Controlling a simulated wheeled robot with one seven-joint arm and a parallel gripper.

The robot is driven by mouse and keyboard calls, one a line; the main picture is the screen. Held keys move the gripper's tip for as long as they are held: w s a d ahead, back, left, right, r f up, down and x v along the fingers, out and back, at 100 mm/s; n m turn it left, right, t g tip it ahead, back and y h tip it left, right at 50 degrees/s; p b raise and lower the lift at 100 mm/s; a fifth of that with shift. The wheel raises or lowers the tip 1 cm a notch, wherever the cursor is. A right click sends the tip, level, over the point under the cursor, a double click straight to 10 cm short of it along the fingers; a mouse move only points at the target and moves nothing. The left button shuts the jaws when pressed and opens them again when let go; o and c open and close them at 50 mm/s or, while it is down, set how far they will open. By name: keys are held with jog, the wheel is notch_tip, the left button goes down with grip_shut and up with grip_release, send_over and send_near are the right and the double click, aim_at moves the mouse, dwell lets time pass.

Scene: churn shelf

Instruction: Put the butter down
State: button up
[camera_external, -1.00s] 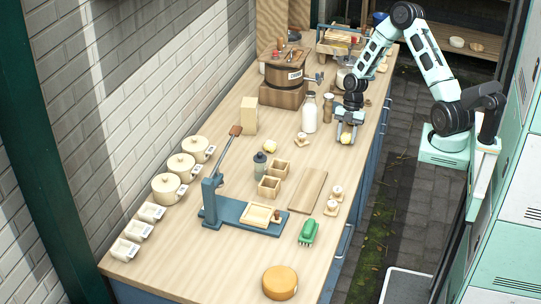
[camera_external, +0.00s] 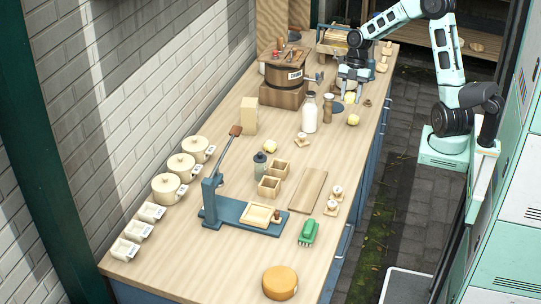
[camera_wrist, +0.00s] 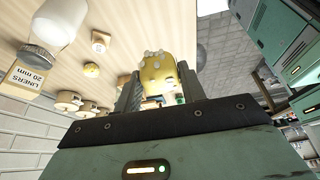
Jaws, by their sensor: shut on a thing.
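My gripper (camera_external: 351,90) is at the far right part of the counter, beside the churn. It is shut on a yellow butter lump (camera_external: 350,98). In the wrist view the held butter (camera_wrist: 158,68) sits between the fingers, with pale spots on its surface. Whether it touches anything below cannot be told. A second yellow lump (camera_external: 353,119) lies on the counter just in front of the gripper. A third, paler lump (camera_external: 270,146) lies farther forward, left of the bottle.
A wooden churn (camera_external: 284,75) stands left of my gripper. A white bottle (camera_external: 310,114) and a pepper mill (camera_external: 328,108) stand in front, beside a dark round disc (camera_external: 337,108). A wooden board (camera_external: 308,190) lies bare nearer the front.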

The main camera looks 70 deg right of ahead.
notch_tip(320, 180, up, 10)
jog(key=w+d+m+t+p, duration=0.2)
jog(key=w+m, duration=0.3)
jog(key=w, duration=0.4)
jog(key=m+t+h+p, duration=0.2)
jog(key=m+h+p, duration=0.3)
jog(key=m, duration=0.8)
send_over(253, 103)
jog(key=s, duration=0.1)
jog(key=f+p, duration=0.2)
jog(key=f, duration=0.9)
jog(key=shift+s+f, duration=0.15)
jog(key=shift+s, duration=0.05)
notch_tip(253, 103, down, 4)
jog(key=shift+r+p, duration=0.2)
jog(key=shift+p, duration=0.75)
jog(key=shift+f, duration=0.25)
jog(key=shift+f, duration=0.1)
